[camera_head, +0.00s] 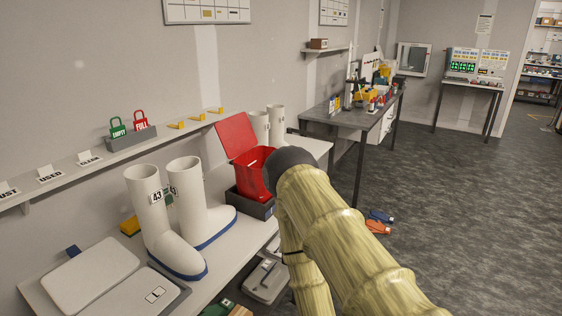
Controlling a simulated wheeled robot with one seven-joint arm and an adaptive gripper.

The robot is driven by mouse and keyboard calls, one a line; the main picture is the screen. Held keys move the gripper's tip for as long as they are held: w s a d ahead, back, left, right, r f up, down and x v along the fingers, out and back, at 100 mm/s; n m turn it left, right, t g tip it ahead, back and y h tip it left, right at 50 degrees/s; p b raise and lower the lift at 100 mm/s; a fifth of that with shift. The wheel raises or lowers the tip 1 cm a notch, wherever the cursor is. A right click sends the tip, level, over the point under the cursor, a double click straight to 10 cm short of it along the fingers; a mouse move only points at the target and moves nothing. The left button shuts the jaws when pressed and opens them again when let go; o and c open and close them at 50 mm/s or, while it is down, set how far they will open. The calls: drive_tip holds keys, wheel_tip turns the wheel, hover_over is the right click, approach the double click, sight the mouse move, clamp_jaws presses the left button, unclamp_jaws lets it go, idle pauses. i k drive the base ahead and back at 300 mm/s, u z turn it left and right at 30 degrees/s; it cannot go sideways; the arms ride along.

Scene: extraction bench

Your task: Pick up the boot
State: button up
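A pair of white rubber boots with blue soles stands upright on the bench (228,259). The left boot (150,208) has its toe toward the front, and the right boot (187,190) stands close beside it. A tag reading 43 is on the left boot's shaft. Two more white boot shafts (276,122) stand farther back, partly hidden behind the red bin. My arm, textured like bamboo, rises on the right of the boots, apart from them. My gripper cannot be made out in this view.
An open red bin (250,173) sits in a dark tray right of the front boots. A grey-white case (92,275) lies at the front left. A wall shelf (90,168) holds signs and green and red tags. A cluttered workbench (350,122) stands behind. The floor on the right is mostly clear.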

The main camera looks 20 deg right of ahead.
sight(259, 121)
drive_tip(key=z, duration=0.8)
drive_tip(key=i, duration=0.7)
drive_tip(key=z, duration=1.1)
drive_tip(key=i, duration=1.25)
drive_tip(key=u, duration=0.65)
drive_tip(key=i, duration=0.9)
drive_tip(key=u, duration=0.9)
